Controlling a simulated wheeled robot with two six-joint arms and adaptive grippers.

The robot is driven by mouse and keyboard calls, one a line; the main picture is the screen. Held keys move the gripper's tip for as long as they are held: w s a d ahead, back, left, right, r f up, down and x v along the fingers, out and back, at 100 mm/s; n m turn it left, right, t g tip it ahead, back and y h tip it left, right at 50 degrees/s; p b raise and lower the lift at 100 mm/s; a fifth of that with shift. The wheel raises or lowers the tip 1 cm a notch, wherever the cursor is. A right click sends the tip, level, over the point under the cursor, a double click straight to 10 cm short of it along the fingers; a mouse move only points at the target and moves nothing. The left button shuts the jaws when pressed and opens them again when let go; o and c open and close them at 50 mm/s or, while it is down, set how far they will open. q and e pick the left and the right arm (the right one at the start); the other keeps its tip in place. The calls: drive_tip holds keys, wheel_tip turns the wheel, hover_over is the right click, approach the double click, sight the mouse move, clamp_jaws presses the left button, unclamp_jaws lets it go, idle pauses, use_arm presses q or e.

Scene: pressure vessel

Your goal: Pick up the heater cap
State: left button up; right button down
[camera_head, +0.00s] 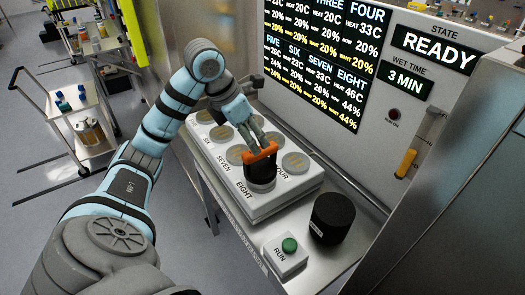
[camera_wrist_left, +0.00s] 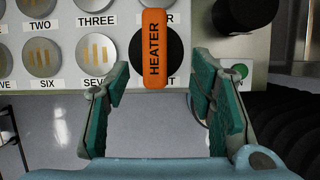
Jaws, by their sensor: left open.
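The heater cap (camera_head: 262,173) is a black round body with an orange handle. It sits upright on the white block (camera_head: 282,203), at the place by the EIGHT label. In the left wrist view its orange handle (camera_wrist_left: 154,48), lettered HEATER, stands up in front of the black body. My left gripper (camera_head: 258,142) is at the handle, open. In the left wrist view the open fingers (camera_wrist_left: 160,78) are to the left and right of the handle, with gaps on both sides. I cannot tell whether a finger touches it. My right gripper is not in view.
A black cylinder (camera_head: 332,217) stands right of the block, near the RUN box with a green button (camera_head: 289,245). Several round grey plates fill the block's other places. A display panel (camera_head: 318,62) rises behind the bench. A cart (camera_head: 80,120) stands at the left.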

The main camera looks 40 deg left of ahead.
sight(261, 148)
use_arm(q)
drive_tip(key=x, duration=0.2)
drive_tip(key=shift+s+f+b, duration=0.1)
drive_tip(key=shift+f+b, duration=0.2)
drive_tip(key=shift+f, duration=0.15)
drive_tip(key=w+f, duration=0.1)
drive_tip(key=f, duration=0.1)
drive_tip(key=w+f, duration=0.2)
drive_tip(key=shift+w+f+p, duration=0.1)
drive_tip(key=shift+p, duration=0.25)
drive_tip(key=shift+f, duration=0.3)
drive_tip(key=shift+s+r, duration=0.15)
drive_tip(key=shift+s, duration=0.1)
drive_tip(key=shift+w+f, duration=0.15)
drive_tip(key=shift+f, duration=0.15)
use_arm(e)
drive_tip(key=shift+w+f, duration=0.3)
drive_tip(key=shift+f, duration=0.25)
use_arm(q)
drive_tip(key=shift+c, duration=0.6)
clamp_jaws()
drive_tip(key=shift+r, duration=0.1)
